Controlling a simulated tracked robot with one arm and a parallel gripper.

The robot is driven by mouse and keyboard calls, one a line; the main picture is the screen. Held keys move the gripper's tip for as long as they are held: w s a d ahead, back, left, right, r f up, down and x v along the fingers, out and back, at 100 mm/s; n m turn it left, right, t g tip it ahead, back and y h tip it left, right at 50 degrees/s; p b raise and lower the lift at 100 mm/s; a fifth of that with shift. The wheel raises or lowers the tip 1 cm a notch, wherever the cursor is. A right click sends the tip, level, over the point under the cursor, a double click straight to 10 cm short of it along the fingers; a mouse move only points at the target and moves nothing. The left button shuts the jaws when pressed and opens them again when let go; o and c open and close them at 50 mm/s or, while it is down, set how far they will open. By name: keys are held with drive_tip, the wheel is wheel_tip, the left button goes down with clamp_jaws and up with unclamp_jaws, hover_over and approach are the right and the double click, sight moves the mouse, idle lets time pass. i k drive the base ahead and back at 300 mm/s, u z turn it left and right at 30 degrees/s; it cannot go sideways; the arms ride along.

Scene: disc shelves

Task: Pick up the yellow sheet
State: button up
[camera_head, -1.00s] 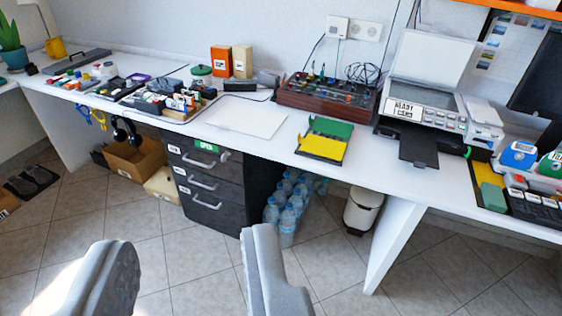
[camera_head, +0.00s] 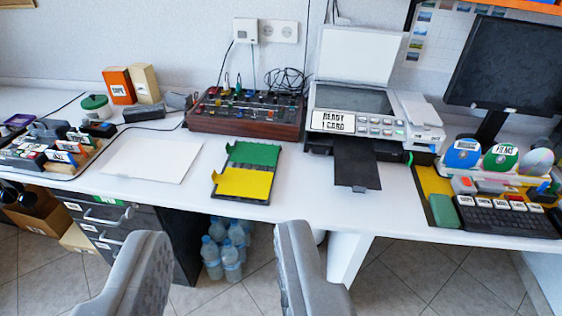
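The yellow sheet (camera_head: 244,184) lies in the front part of a dark tray (camera_head: 222,170) on the white desk, in front of a green sheet (camera_head: 254,154). My gripper (camera_head: 222,245) is in the lower part of the view with its two grey fingers wide apart. It is open and nothing shows between the fingers. The fingers appear in front of the desk's front edge, below the yellow sheet in the picture. The yellow sheet is in full view and the fingers do not cover it.
A white sheet or board (camera_head: 152,159) lies left of the tray. A printer (camera_head: 372,115) with an open lid and dark output tray (camera_head: 357,173) stands to the right. A brown control box (camera_head: 246,114) is behind. Water bottles (camera_head: 222,258) and dark drawers (camera_head: 110,225) are below the desk.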

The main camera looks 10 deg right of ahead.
sight(237, 181)
drive_tip(key=u, duration=0.35)
drive_tip(key=i, duration=1.05)
drive_tip(key=u, duration=0.8)
